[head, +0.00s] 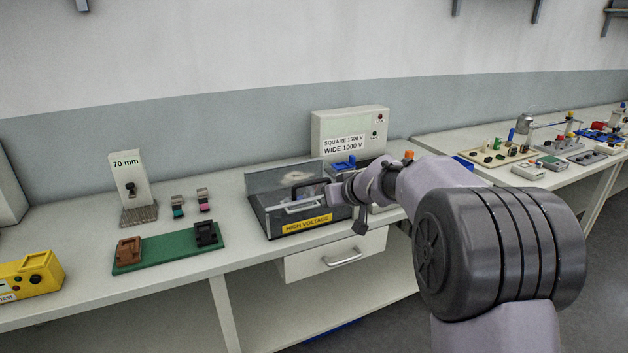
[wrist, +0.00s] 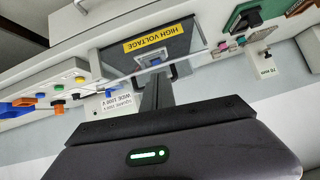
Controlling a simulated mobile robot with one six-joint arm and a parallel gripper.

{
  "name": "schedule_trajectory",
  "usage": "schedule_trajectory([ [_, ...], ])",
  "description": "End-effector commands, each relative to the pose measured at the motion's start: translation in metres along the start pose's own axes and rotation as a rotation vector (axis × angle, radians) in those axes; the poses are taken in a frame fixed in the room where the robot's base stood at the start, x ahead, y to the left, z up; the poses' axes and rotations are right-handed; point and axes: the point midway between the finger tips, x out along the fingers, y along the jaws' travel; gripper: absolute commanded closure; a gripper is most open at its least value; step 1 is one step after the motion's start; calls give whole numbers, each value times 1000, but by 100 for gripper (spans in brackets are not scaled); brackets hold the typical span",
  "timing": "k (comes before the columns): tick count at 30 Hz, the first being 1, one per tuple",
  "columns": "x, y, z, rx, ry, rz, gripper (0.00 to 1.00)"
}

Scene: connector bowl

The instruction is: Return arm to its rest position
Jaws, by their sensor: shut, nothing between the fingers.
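My arm reaches in from the right in the head view. My gripper (head: 333,193) is at the right side of the high-voltage box (head: 285,228), close to its clear cover; I cannot tell whether it touches. In the wrist view, which is upside down, the dark fingers (wrist: 156,88) are together with nothing between them. They point toward the box with its yellow HIGH VOLTAGE label (wrist: 158,39). A blue part (wrist: 154,62) shows just beyond the fingertips. My wrist hides part of the box's right side.
Behind the box stands a white unit (head: 350,130) marked SQUARE 1500 V and WIDE 1000 V. To the left are a green board (head: 165,249), a 70 mm stand (head: 128,180) and a yellow device (head: 28,277). A second table (head: 590,165) at right holds several small parts.

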Motion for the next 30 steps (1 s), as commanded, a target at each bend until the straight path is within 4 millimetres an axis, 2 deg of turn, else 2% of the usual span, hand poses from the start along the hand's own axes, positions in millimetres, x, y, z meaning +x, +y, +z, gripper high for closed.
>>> schedule_trajectory([
  [1, -46, -25, -2, 43, -18, -17, 100],
  [2, -74, -41, 5, 81, -41, -26, 100],
  [3, -110, -60, 19, 133, -76, -32, 100],
  [5, -162, -87, 49, 212, -131, -29, 100],
  [6, -194, -102, 74, 267, -167, -18, 100],
  [8, -236, -120, 115, 348, -219, 12, 100],
  [9, -260, -129, 144, 400, -250, 37, 100],
  [12, -301, -141, 210, 510, -306, 107, 100],
  [15, -322, -144, 255, 583, -333, 164, 100],
  [18, -330, -144, 274, 617, -344, 193, 100],
  [30, -330, -144, 276, 623, -345, 197, 100],
])
